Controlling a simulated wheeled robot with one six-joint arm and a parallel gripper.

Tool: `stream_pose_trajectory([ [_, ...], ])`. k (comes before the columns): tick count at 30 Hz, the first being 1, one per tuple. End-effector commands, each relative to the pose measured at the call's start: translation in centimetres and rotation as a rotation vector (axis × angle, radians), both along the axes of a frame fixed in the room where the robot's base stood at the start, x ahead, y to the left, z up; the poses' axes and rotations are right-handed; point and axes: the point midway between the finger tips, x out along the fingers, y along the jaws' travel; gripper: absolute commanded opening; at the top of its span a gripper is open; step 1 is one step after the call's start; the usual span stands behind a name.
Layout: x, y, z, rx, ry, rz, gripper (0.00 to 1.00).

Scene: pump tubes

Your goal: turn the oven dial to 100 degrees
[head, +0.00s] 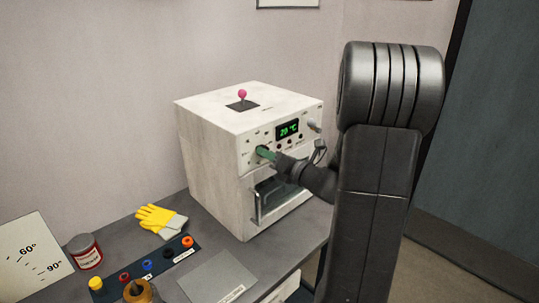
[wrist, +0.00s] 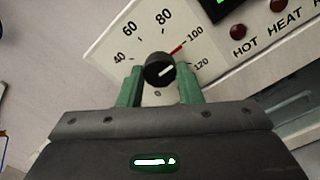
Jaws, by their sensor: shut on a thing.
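The oven (head: 215,150) is a pale box on the bench, with its control panel facing right. Its black round dial (wrist: 153,66) shows in the wrist view, with a scale marked 40, 60, 80, 100 and 120 around it. A red tick lies by 100. The dial's white pointer line slants up and right, toward the 100 to 120 side; I cannot tell its exact reading. My gripper (wrist: 160,74) has green fingers on both sides of the dial and is shut on it. In the head view, my gripper (head: 265,153) reaches the panel; the dial is mostly hidden there.
The green display (head: 288,130) reads 20 °C. A pink-knobbed lever (head: 242,94) stands on the oven top. The oven door handle (head: 258,207) juts out below my gripper. Yellow gloves (head: 158,219), a red tin (head: 85,251) and a dark strip with coloured knobs (head: 150,266) lie left of it.

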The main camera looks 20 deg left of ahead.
Motion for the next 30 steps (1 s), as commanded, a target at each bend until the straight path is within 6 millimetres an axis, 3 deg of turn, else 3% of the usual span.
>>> stream_pose_trajectory([
  [2,-0.1,0.0,-0.2,-0.003,0.003,0.001,0.09],
  [3,-0.1,0.0,-0.2,-0.004,0.003,0.001,0.38],
  [6,-0.1,0.0,-0.2,-0.002,0.002,0.001,0.54],
  [17,-0.2,-0.5,-0.1,-0.001,-0.001,-0.001,0.54],
  [30,-3.2,-8.5,-0.3,-0.002,-0.001,-0.005,0.54],
])
